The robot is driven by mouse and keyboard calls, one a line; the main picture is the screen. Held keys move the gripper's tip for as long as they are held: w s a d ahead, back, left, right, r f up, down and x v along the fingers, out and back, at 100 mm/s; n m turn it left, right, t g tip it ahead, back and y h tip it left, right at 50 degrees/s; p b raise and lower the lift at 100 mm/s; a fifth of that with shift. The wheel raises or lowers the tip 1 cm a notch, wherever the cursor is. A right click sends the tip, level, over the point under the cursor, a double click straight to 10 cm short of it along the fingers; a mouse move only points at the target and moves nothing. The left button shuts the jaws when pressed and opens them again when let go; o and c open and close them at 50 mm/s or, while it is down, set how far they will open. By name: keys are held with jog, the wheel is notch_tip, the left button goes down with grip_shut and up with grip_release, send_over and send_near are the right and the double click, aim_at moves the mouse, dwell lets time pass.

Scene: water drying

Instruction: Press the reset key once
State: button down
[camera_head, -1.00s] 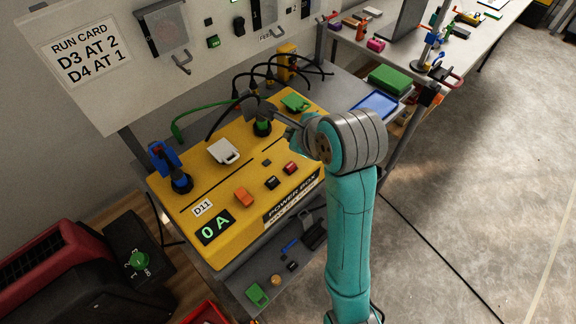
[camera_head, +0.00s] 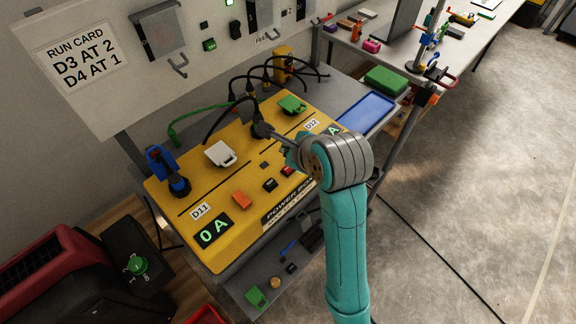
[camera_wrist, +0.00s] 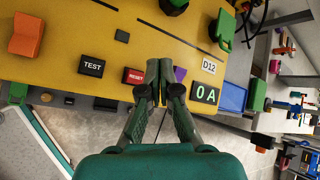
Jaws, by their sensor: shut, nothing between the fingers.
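The red RESET key (camera_wrist: 133,76) is on the yellow power box (camera_wrist: 60,55) in the wrist view, right of the black TEST key (camera_wrist: 91,66). In the head view the red key (camera_head: 288,170) is close to my wrist, on the box (camera_head: 225,205). My gripper (camera_wrist: 159,66) is shut and empty. Its fingertips appear just right of the RESET key in the wrist view, over the box; I cannot tell their height or any contact. In the head view my gripper (camera_head: 272,133) reaches over the box and partly overlaps a dark round socket there.
An orange switch (camera_head: 242,200), a white lever (camera_head: 221,153), a blue lever (camera_head: 167,167) and a green lever (camera_head: 292,104) rise from the box. Black cables (camera_head: 270,70) loop behind it. The D12 display (camera_wrist: 205,94) reads 0 A. A blue tray (camera_head: 365,113) lies to the right.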

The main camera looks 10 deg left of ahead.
aim_at(289, 170)
jog(key=shift+f, duration=2)
jog(key=shift+f, duration=0.15)
jog(key=shift+f, duration=0.3)
jog(key=shift+f, duration=0.4)
dwell(0.5)
jog(key=shift+r, duration=0.85)
jog(key=shift+r, duration=0.1)
jog(key=shift+r, duration=2.4)
